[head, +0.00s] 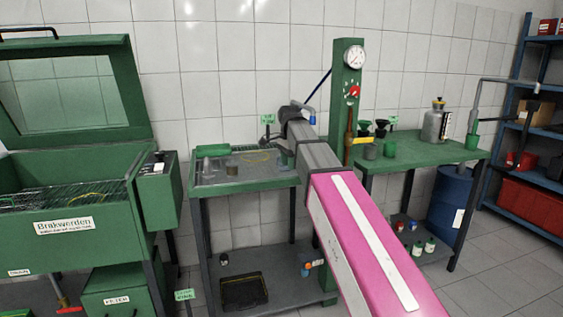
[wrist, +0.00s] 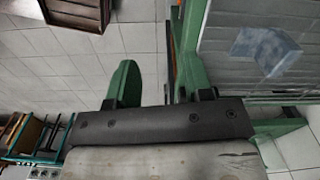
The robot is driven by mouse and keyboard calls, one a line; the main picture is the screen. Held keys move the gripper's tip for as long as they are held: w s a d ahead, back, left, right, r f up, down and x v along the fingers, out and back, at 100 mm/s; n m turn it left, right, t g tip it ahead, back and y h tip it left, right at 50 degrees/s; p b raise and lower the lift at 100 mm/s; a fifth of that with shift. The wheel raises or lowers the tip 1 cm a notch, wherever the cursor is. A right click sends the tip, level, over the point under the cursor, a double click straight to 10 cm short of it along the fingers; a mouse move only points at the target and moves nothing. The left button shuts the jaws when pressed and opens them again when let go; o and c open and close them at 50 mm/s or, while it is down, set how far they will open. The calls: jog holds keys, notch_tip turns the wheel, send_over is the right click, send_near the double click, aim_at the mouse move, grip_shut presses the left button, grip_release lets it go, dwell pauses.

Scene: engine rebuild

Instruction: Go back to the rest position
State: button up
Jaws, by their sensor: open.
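My arm reaches from the lower right of the head view toward the back wall. My gripper (head: 298,112) is at its far end, just left of the green post with a round gauge (head: 355,60) and above the right part of the green table (head: 245,184). In the wrist view my gripper (wrist: 156,85) is open, with nothing visible between its jaws. The tiled floor shows beyond it. In the head view my arm hides part of the post and table edge, and the fingertips are too small to make out clearly.
A green washing cabinet (head: 80,190) with its lid up stands at left. A green bench (head: 430,150) at right carries funnels, a green cup (head: 390,149) and a metal canister (head: 436,124). A blue barrel (head: 449,200) and blue shelving (head: 520,100) stand farther right.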

jog(key=s+d+f+n, duration=0.4)
jog(key=s+d+f, duration=0.1)
jog(key=f, duration=0.7)
jog(key=s+d+f+n, duration=0.4)
jog(key=s+f, duration=0.4)
jog(key=f, duration=0.4)
jog(key=s+d+f+n, duration=0.4)
jog(key=s+d+f, duration=0.2)
jog(key=f, duration=0.7)
jog(key=shift+s+d+n, duration=0.3)
jog(key=shift+d, duration=0.15)
jog(key=shift+f, duration=0.1)
